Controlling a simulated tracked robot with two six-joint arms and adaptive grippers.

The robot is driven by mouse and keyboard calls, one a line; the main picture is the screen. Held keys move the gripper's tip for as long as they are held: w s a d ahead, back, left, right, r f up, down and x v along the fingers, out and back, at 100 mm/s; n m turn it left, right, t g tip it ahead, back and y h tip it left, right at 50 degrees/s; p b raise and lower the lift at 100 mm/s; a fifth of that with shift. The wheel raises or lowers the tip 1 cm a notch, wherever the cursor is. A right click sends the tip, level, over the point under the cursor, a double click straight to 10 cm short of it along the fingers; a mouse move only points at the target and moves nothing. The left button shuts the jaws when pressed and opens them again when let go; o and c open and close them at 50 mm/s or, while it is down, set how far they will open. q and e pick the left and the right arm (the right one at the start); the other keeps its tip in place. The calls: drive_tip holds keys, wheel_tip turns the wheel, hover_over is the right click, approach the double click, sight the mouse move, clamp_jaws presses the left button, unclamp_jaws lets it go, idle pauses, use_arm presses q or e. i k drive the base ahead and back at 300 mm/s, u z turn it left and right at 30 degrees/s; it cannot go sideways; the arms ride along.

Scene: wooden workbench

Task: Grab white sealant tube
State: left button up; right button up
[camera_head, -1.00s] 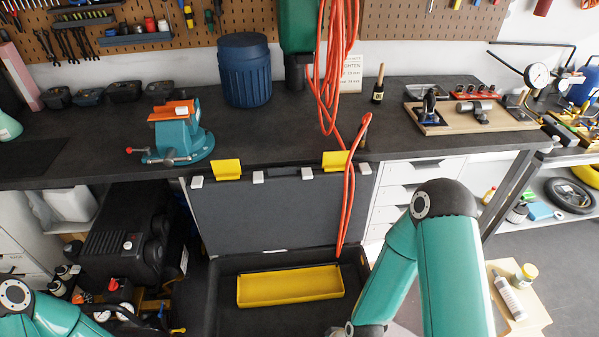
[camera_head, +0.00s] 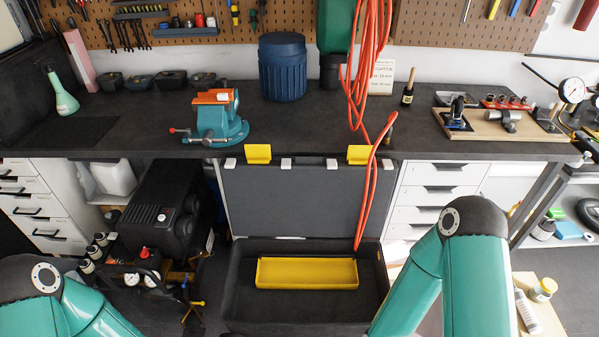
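A white tube (camera_head: 527,312), which looks like the sealant tube, is at the lower right, on a light wooden surface (camera_head: 548,322). Its lower end is close to the bottom edge of the picture. A small jar with a yellowish lid (camera_head: 543,290) stands beside it. My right arm comes in left of the tube and bends down out of the picture. My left arm is at the lower left corner. Neither gripper shows, so I cannot tell what they hold.
An open black case (camera_head: 240,300) with a yellow tray (camera_head: 307,273) lies in front of the workbench (camera_head: 330,132). A red hose (camera_head: 370,190) hangs down to the case. A black compressor (camera_head: 160,215) stands left of it. Grey floor shows at the right.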

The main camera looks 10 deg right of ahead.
sight(529, 317)
drive_tip(key=z, duration=0.2)
drive_tip(key=k, duration=0.15)
drive_tip(key=i, duration=0.65)
drive_tip(key=z, duration=1.85)
drive_tip(key=k, duration=0.55)
drive_tip(key=z, duration=0.4)
drive_tip(key=i, duration=0.5)
drive_tip(key=u, duration=0.05)
